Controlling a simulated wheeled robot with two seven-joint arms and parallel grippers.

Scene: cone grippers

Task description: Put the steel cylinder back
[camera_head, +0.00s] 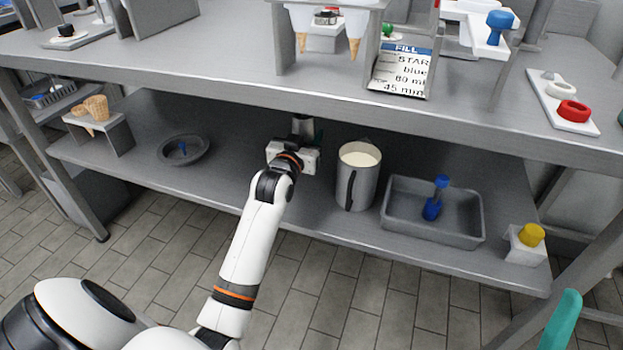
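My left arm reaches from the lower left onto the lower shelf, with my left gripper (304,146) under the upper counter. A grey upright piece (303,126), which looks like the steel cylinder, shows just beyond the gripper's body; its lower part is hidden. The fingertips are hidden too, so I cannot tell whether they are closed on it. My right gripper is not in view.
A steel jug of cream-coloured liquid (345,182) stands close to the right of the gripper. Further right are a grey tray (462,238) with a blue item and a yellow-topped block (528,247). A round dish (198,152) and cone stand (118,137) sit left. The counter edge (400,113) overhangs.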

